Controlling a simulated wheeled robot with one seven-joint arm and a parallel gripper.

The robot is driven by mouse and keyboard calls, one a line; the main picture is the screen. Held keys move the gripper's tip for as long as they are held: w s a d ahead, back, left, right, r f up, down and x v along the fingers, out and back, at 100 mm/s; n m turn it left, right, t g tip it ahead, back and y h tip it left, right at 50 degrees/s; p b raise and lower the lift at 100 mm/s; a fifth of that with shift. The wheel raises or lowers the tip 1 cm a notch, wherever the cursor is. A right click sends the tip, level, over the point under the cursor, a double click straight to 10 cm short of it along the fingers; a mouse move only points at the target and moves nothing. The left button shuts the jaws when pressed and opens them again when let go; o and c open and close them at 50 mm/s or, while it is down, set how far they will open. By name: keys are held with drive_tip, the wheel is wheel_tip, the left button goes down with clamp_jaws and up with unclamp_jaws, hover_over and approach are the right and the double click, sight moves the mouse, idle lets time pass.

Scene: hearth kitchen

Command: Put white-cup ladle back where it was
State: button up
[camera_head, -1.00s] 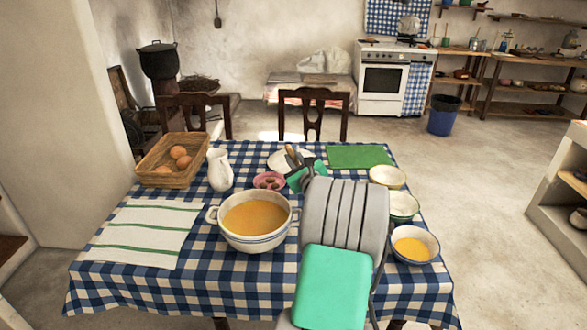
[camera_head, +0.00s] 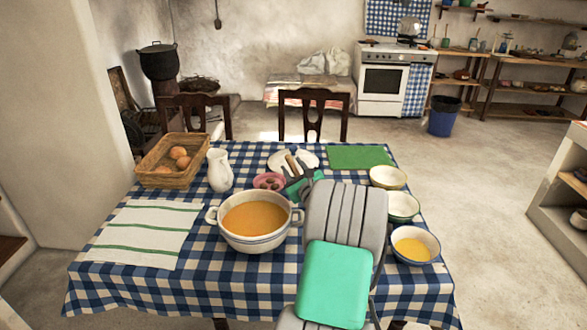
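My gripper (camera_head: 294,171) is dark, with green parts, and is over the far middle of the table, in front of a white plate (camera_head: 312,159). A short brown stick-like piece (camera_head: 291,162) shows at its fingertips; it may be a ladle handle, but I cannot tell whether it is held. My arm hides much of this spot. I cannot make out a white ladle cup for certain. A small pale shape (camera_head: 217,131) shows just above the white pitcher (camera_head: 220,170). A white two-handled pot (camera_head: 254,241) of orange soup stands left of my arm.
A pink bowl (camera_head: 268,184) is beside my gripper. Several bowls, one a soup bowl (camera_head: 414,260), line the right edge. A green mat (camera_head: 359,157) lies clear at the back right.

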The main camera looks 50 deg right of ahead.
drive_tip(key=shift+r, duration=0.25)
drive_tip(key=v, duration=1.2)
drive_tip(key=shift+b, duration=0.35)
